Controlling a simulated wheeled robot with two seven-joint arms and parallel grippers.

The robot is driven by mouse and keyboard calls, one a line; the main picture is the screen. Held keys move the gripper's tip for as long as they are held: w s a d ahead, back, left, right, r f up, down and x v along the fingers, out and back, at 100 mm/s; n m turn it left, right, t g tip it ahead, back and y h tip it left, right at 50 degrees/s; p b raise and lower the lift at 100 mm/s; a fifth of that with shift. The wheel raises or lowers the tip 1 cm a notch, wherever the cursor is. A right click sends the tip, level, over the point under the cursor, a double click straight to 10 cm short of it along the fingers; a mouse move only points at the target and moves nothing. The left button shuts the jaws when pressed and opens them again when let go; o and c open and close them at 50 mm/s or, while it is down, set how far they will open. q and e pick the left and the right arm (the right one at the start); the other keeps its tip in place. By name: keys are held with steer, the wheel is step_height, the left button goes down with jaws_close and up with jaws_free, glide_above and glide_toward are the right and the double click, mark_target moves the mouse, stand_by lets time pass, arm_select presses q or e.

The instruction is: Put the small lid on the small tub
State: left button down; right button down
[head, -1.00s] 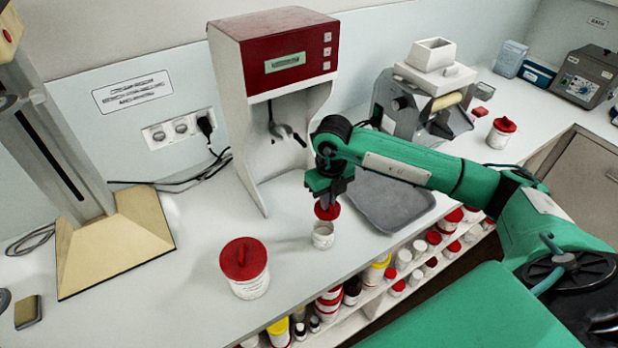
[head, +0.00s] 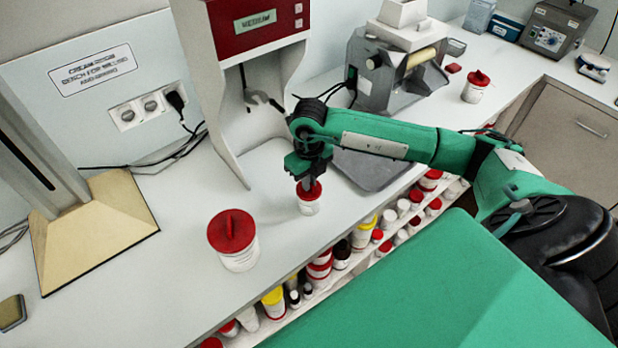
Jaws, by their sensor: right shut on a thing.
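The small tub (head: 309,207) is white and stands upright on the white counter in front of the red-topped machine. The small red lid (head: 311,193) sits at the tub's mouth and looks level. I cannot tell whether it is fully seated. My right gripper (head: 305,182) points down from above and is shut on the lid's top; its fingers partly hide the lid. My left gripper is not in view.
A larger white tub with a red lid (head: 233,238) stands to the left. A grey tray (head: 372,168) lies to the right, partly behind my arm. Several tubs fill the shelf below the counter edge. Another red-lidded tub (head: 476,86) stands at the back right.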

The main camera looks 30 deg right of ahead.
steer(key=shift+b, duration=0.55)
stand_by(1.3)
steer(key=shift+f+b, duration=0.65)
steer(key=shift+b, duration=0.5)
stand_by(1.2)
steer(key=c, duration=1)
jaws_free()
steer(key=shift+r, duration=0.1)
steer(key=shift+r+p, duration=1.1)
steer(key=shift+r, duration=1.15)
jaws_close()
